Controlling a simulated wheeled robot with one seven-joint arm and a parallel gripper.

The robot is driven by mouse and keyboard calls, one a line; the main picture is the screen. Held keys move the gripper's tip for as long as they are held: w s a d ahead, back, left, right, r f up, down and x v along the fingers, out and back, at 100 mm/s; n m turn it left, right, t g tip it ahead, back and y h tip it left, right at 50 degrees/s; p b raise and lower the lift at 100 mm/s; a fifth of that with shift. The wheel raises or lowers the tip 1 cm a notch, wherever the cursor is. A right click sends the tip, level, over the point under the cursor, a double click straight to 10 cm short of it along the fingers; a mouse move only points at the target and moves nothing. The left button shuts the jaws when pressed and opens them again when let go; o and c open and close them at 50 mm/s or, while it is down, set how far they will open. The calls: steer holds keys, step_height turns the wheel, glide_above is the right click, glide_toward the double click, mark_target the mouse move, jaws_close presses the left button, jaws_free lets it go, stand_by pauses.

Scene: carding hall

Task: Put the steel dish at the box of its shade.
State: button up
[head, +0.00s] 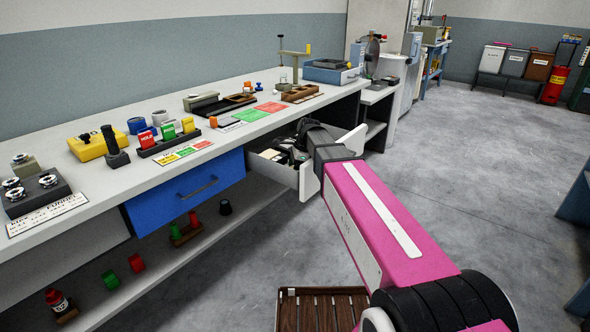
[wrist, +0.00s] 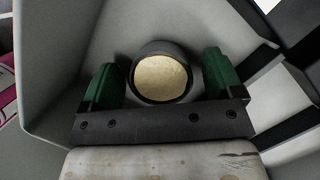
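A round grey-rimmed dish (wrist: 162,76), pale cream inside, sits in the open white drawer (head: 311,178) under the bench. It looks like the steel dish, though its metal is hard to judge. My gripper (wrist: 160,70) is open, its green fingers on either side of the dish with narrow gaps visible. In the head view my gripper reaches into the drawer and its fingertips are hidden. Far back stand a white box (head: 490,59) with something pink on top, a grey box (head: 514,64) and a brown box (head: 537,68).
The bench (head: 130,175) carries coloured blocks, a yellow device (head: 92,147) and several tools. A closed blue drawer (head: 185,190) lies left of the open one. A slatted wooden pallet (head: 320,310) is on the floor.

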steer(key=v, duration=1.2)
steer(key=shift+r, duration=0.1)
